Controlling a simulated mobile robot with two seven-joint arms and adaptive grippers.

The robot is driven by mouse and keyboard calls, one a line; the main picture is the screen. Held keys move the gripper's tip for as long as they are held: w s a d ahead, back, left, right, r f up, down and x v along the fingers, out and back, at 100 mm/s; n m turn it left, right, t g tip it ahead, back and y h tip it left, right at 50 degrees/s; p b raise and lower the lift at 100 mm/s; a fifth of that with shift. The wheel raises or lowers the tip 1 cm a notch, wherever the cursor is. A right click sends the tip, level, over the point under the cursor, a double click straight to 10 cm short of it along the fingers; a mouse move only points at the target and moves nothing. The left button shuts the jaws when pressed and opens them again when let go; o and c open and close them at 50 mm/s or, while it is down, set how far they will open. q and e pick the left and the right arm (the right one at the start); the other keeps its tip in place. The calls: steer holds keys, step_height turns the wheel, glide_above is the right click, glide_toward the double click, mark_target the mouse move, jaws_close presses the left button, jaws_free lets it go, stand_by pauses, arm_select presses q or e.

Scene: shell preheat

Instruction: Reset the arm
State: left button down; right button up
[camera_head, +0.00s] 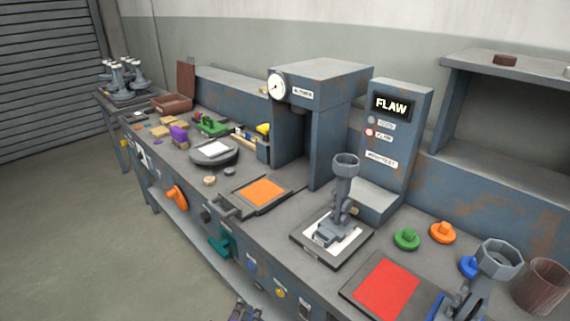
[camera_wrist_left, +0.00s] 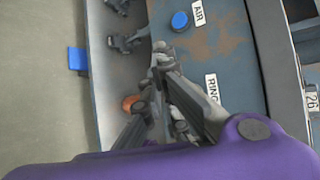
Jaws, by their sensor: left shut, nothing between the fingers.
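My left gripper (camera_head: 243,311) shows at the bottom edge of the head view, in front of the bench's front panel. Only its tip end is in frame there. In the left wrist view its fingers (camera_wrist_left: 163,72) are together with nothing between them, in front of the panel with the AIR and RING labels. The purple housing of my wrist fills the bottom of that view. My right gripper is not in view.
The workbench carries an orange pad (camera_head: 264,191), a red pad (camera_head: 386,288) and a grey stemmed part (camera_head: 343,190) on a white plate. A FLAW display (camera_head: 393,105) stands behind. A green handle (camera_head: 220,246) sticks out of the bench front. Open floor lies left.

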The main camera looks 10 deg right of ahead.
arm_select(q)
steer(key=s+a+r+n+g+y+p, duration=0.1)
steer(key=s+a+n+p, duration=0.1)
steer(key=s+a+n, duration=0.3)
steer(key=s+a+r+n+g+y+p, duration=0.1)
steer(key=s+a+n+p, duration=0.2)
steer(key=s+a+n, duration=0.3)
steer(key=s+a+r+n+g+p, duration=0.1)
steer(key=s+a+n, duration=0.4)
steer(key=s+n, duration=0.7)
steer(key=s+g+p, duration=0.1)
steer(key=s+p, duration=0.1)
steer(key=s, duration=1.2)
steer(key=shift+s+a+r+n+y, duration=0.3)
steer(key=shift+a+r+n+y, duration=0.1)
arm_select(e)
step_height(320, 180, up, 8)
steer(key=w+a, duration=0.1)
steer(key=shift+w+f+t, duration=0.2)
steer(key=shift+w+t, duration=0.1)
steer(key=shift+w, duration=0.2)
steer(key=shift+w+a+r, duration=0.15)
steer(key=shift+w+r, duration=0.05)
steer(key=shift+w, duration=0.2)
